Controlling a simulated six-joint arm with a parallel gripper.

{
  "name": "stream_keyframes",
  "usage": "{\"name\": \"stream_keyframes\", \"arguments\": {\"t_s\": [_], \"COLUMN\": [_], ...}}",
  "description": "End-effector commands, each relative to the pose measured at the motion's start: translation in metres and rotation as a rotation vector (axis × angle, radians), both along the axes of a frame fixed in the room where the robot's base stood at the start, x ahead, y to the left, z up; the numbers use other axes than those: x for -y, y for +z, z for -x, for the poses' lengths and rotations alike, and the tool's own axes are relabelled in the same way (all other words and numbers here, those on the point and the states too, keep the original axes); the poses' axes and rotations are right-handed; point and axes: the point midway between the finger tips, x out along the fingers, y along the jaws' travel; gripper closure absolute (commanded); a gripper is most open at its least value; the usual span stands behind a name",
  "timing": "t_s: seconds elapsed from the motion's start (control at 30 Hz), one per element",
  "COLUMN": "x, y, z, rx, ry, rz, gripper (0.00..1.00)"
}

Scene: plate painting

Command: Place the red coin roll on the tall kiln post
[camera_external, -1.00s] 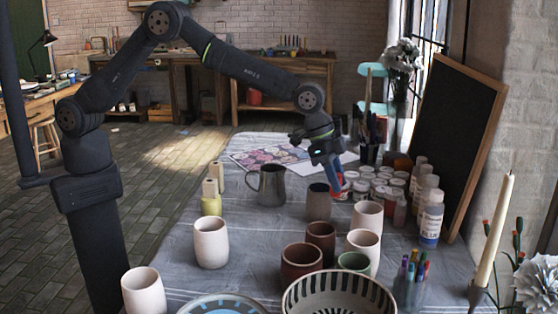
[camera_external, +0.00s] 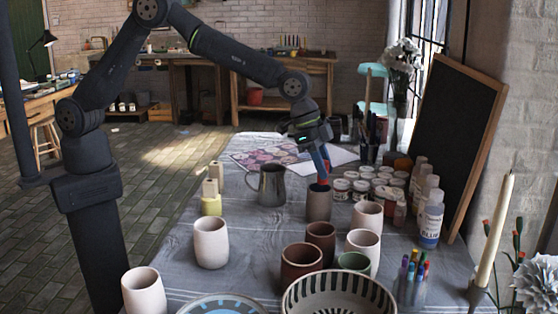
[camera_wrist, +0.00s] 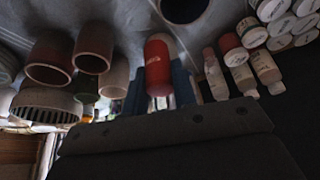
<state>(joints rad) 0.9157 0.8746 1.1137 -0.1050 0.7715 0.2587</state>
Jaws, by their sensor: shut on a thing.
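The red coin roll (camera_wrist: 158,68), a red cylinder with a paler end, is between the blue fingers of my gripper (camera_wrist: 161,84) in the wrist view. My gripper (camera_external: 323,174) is shut on it. In the external view my gripper points down just above the grey-brown cup (camera_external: 318,204); only a little red shows at the fingers. Two beige blocks, probably kiln posts, stand at the left of the table: a farther one (camera_external: 216,171) and a nearer one (camera_external: 210,187). I cannot tell surely which is the tall post.
A grey metal pitcher (camera_external: 271,186) stands between my gripper and the beige blocks. Paint jars (camera_external: 361,190) and bottles (camera_external: 431,220) crowd the right. Several cups and a striped bowl (camera_external: 338,295) fill the front.

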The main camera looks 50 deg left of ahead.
Motion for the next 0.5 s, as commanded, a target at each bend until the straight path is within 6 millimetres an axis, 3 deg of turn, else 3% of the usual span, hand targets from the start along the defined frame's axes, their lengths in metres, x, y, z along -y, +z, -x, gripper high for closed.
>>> {"name": "stream_keyframes", "arguments": {"t_s": [0.2,0.5], "x": [-0.048,-0.12], "y": [0.036,0.068], "z": [0.027,0.07], "rx": [0.002,0.001], "ry": [0.047,0.108], "rz": [0.0,0.0], "gripper": [1.0,1.0]}}
